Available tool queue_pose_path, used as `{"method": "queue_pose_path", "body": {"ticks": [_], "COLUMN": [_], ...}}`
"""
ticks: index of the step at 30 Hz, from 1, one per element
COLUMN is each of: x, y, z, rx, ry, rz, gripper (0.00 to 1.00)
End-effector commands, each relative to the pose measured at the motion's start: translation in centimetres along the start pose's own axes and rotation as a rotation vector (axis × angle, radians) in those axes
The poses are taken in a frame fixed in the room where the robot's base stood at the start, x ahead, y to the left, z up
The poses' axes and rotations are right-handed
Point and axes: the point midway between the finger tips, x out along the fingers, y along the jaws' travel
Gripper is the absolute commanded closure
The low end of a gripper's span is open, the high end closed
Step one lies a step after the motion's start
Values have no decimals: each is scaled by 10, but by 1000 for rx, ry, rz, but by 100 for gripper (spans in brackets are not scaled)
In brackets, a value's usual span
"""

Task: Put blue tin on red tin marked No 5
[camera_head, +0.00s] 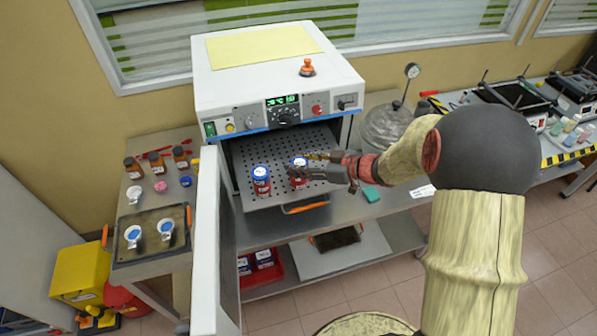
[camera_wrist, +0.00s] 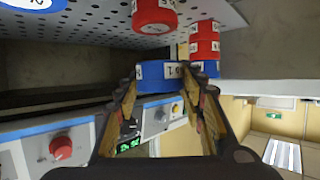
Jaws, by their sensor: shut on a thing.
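My gripper (camera_wrist: 161,78) is shut on a blue tin (camera_wrist: 152,70), with a finger on each side. The wrist view is upside down. A red tin (camera_wrist: 152,17) with a white label shows beyond the held tin, with a visible gap between them; its number is not readable. In the head view my gripper (camera_head: 312,166) reaches in from the right, with the blue tin (camera_head: 299,162) over the red tin (camera_head: 297,183) on the tray. To the left stands a stack with a blue top (camera_head: 261,172) and red below; the wrist view shows its red tins (camera_wrist: 205,42).
The perforated tray (camera_head: 285,142) extends from the open oven (camera_head: 250,85). The oven door (camera_head: 213,235) stands open at left. Bottles (camera_head: 133,165) and cups (camera_head: 134,235) occupy the left cart. A glass vessel (camera_head: 388,125) stands right of the oven.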

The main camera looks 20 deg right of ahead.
Motion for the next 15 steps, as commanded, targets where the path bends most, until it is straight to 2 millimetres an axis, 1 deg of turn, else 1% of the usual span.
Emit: {"method": "queue_pose_path", "body": {"ticks": [3, 6, 9, 15], "x": [11, 16, 20, 20], "y": [3, 3, 3, 3], "z": [7, 23, 33, 32], "rx": [1, 1, 1, -1], "ry": [0, 0, 0, 1], "rz": [-1, 0, 0, 1], "gripper": [86, 86, 86, 86]}}
